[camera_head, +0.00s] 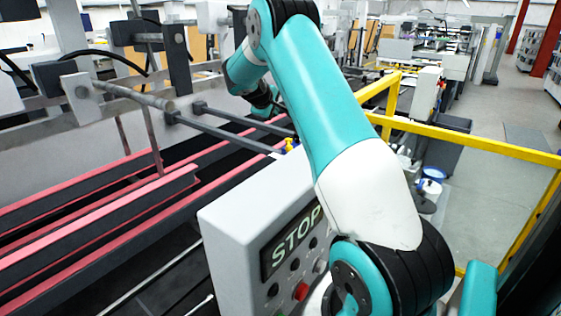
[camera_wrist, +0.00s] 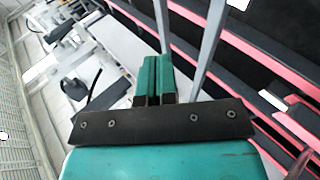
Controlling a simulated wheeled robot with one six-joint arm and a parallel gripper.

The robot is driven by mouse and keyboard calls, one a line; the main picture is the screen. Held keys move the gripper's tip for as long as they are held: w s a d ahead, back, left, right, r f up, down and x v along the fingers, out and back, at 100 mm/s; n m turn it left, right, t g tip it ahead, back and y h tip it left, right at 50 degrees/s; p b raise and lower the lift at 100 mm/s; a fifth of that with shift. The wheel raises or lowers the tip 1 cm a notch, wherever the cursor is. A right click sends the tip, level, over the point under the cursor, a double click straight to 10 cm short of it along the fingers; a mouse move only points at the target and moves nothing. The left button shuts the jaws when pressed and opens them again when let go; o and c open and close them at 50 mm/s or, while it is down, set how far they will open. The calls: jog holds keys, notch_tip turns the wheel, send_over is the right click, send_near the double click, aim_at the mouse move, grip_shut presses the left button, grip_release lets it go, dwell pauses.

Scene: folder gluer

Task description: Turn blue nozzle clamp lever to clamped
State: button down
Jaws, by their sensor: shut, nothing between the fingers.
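A small blue and yellow part (camera_head: 289,146) shows in the head view beside the end of a dark rod, just above the grey control box. It may be the blue nozzle clamp lever, but it is too small and partly hidden to tell its position. My gripper (camera_head: 270,106) is above and a little left of it in the head view, partly hidden by my arm. In the wrist view my gripper's teal fingers (camera_wrist: 153,62) are together with nothing between them. No blue lever is clear in the wrist view.
A grey control box (camera_head: 233,222) with a STOP sign and buttons stands in front. Long red-edged belts (camera_head: 100,215) and dark rods (camera_head: 230,115) lie to the left. A yellow rail (camera_head: 480,145) runs along the right, with open floor beyond.

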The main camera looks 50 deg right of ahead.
aim_at(289, 144)
jog(key=s+a+m+g+y+b, duration=0.1)
jog(key=a+m+g+y+b, duration=0.25)
jog(key=a+m, duration=0.65)
jog(key=s+d+f+m+p, duration=0.1)
jog(key=s+d+f+p, duration=0.2)
jog(key=d+f, duration=0.6)
jog(key=shift+f+m, duration=0.3)
jog(key=shift+f, duration=0.45)
jog(key=shift+s+t, duration=0.15)
jog(key=shift+t, duration=0.1)
